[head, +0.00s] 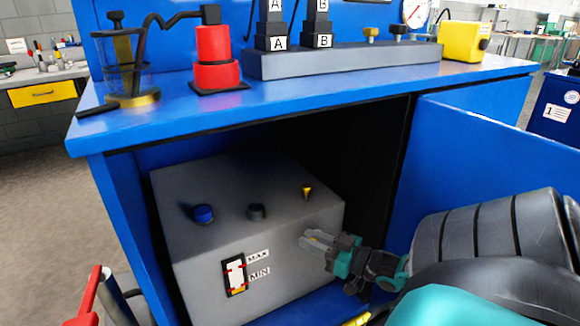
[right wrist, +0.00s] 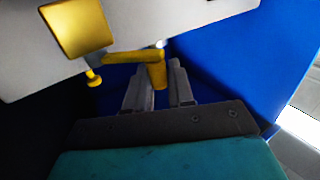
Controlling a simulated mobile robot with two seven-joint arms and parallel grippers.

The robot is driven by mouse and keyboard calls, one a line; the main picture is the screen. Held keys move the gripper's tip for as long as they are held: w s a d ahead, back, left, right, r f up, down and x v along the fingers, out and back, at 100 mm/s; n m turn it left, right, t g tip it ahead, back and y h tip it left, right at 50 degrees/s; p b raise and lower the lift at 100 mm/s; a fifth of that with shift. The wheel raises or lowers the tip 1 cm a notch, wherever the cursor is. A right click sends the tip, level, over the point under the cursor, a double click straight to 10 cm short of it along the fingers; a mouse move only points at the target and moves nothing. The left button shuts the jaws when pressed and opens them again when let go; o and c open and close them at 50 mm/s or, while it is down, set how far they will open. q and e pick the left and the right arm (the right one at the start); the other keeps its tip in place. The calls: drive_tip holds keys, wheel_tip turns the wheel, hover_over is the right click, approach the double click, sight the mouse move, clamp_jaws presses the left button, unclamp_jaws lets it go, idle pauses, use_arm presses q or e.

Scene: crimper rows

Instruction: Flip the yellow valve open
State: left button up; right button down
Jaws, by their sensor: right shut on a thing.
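The yellow valve shows in the right wrist view as a thin yellow lever (right wrist: 130,55) with a thicker end (right wrist: 157,76), in front of a pale grey surface. My right gripper (right wrist: 160,85) has one finger on each side of that thicker end and is shut on it. In the head view my right gripper (head: 316,240) reaches in from the right to the front face of the grey tank (head: 200,265); the valve is mostly hidden there by the fingers. My left gripper is in neither view.
The tank stands inside a blue cabinet under the blue worktop (head: 300,90). The open blue door (head: 490,140) is at the right, close to my arm. A yellow square part (right wrist: 75,27) is near the lever. A red handle (head: 88,295) stands at the lower left.

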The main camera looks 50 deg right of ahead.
drive_tip(key=shift+s+d+n+y, duration=0.2)
drive_tip(key=shift+n+y, duration=0.3)
drive_tip(key=shift+y, duration=0.3)
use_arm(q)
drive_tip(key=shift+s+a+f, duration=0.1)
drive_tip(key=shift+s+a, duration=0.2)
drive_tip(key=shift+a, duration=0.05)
use_arm(e)
drive_tip(key=shift+s+d+n+y, duration=0.1)
drive_tip(key=shift+s+n+y, duration=0.15)
drive_tip(key=shift+y, duration=0.35)
drive_tip(key=c, duration=1.1)
unclamp_jaws()
